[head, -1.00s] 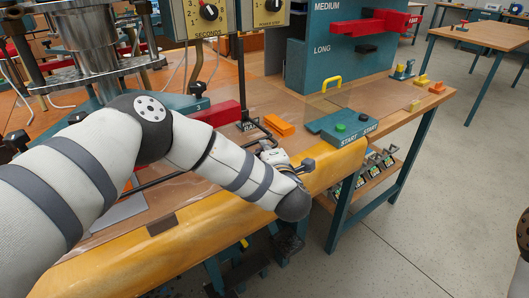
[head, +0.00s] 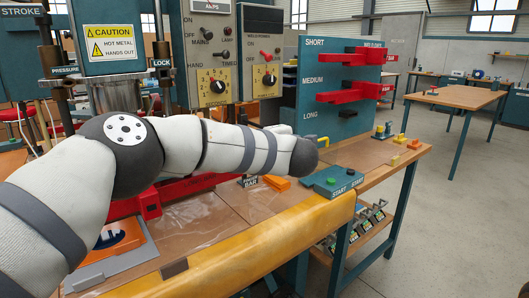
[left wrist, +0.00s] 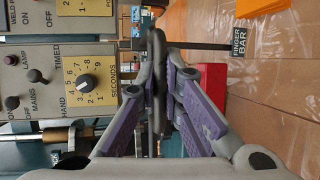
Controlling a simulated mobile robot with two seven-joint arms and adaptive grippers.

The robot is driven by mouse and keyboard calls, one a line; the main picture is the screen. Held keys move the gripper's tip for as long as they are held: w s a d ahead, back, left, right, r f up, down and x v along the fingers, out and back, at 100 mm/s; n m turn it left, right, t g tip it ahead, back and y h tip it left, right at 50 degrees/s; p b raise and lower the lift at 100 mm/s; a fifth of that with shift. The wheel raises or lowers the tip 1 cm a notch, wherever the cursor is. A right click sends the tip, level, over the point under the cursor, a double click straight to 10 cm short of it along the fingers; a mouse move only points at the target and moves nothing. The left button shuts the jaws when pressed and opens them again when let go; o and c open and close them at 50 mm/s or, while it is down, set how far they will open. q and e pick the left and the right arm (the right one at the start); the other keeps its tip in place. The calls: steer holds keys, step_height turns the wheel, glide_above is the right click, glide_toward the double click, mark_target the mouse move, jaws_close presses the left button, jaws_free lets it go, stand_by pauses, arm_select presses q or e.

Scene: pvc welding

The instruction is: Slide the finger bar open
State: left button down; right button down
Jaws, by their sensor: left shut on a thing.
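The "FINGER BAR" label (left wrist: 238,42) is on the right of the left wrist view, at the end of a thin dark rod (left wrist: 205,45). The label also shows in the head view (head: 249,181), just below my left forearm. My left gripper (left wrist: 158,88) is shut on a dark rounded bar (left wrist: 156,50) between its purple-padded fingers. This bar looks like the finger bar's handle, but its far end is hidden. In the head view my left arm crosses in front of the machine and hides the gripper. My right gripper is in neither view.
The control panel with dials (head: 238,75) stands behind my arm. A red beam (head: 150,200) lies below it. A teal START box (head: 332,181) and orange block (head: 277,184) sit to the right on the bench.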

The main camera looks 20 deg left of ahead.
arm_select(q)
steer(key=shift+r, duration=0.15)
steer(key=c, duration=1.7)
jaws_free()
steer(key=v, duration=1.2)
